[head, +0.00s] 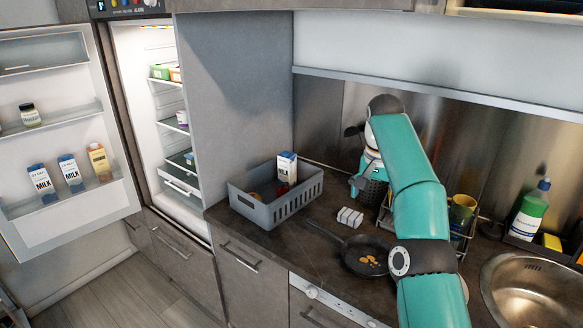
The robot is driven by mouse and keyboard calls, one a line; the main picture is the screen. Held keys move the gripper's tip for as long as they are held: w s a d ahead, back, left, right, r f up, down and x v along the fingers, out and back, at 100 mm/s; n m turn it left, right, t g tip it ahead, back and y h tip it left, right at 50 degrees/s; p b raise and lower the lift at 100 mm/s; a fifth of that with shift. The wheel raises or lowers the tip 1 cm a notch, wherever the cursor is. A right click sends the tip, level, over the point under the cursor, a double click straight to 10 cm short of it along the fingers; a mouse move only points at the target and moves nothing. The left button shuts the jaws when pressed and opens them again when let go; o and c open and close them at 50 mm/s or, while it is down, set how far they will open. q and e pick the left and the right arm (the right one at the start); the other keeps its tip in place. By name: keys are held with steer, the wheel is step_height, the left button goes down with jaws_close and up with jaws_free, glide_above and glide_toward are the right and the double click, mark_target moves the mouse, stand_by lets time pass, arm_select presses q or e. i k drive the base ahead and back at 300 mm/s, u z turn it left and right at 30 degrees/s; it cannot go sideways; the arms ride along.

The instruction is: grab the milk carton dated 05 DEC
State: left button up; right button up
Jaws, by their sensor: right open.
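One milk carton (286,167), white with a blue top, stands in the grey basket (277,211) on the counter. Two more blue-topped milk cartons stand in the open fridge door (100,193), a left one (41,182) and a right one (71,173). The dates on the cartons are too small to read. My right gripper (358,158) is open and empty above the counter, right of the basket and apart from it, partly hidden by my teal arm. My left gripper is not in view.
A pan (366,256) with food and a white striped object (349,217) lie on the counter. A dish rack, a green bottle (529,211) and a sink (535,293) are at right. The fridge (160,110) is open.

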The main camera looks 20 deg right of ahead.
mark_target(286, 160)
steer(key=i, duration=1.75)
steer(key=u, duration=0.05)
